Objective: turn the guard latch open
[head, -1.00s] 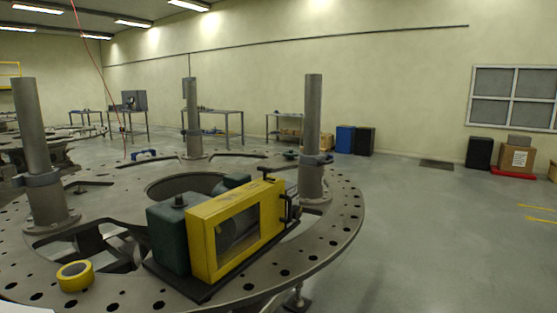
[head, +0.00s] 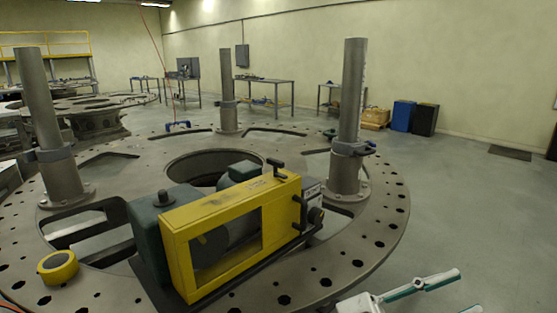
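The yellow guard (head: 215,212) sits over a dark green machine (head: 150,240) on the turret plate. A small black lever (head: 278,167) stands up at the right top end of the guard. A black bar-like fitting (head: 299,212) is on the guard's right end; I cannot tell which of the two is the latch. The guard looks closed.
The round turret plate (head: 385,225) carries three upright posts; the right post (head: 350,120) stands just behind the guard's right end. A yellow roll-shaped object (head: 58,268) lies at the plate's left front. The floor (head: 470,210) on the right is open.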

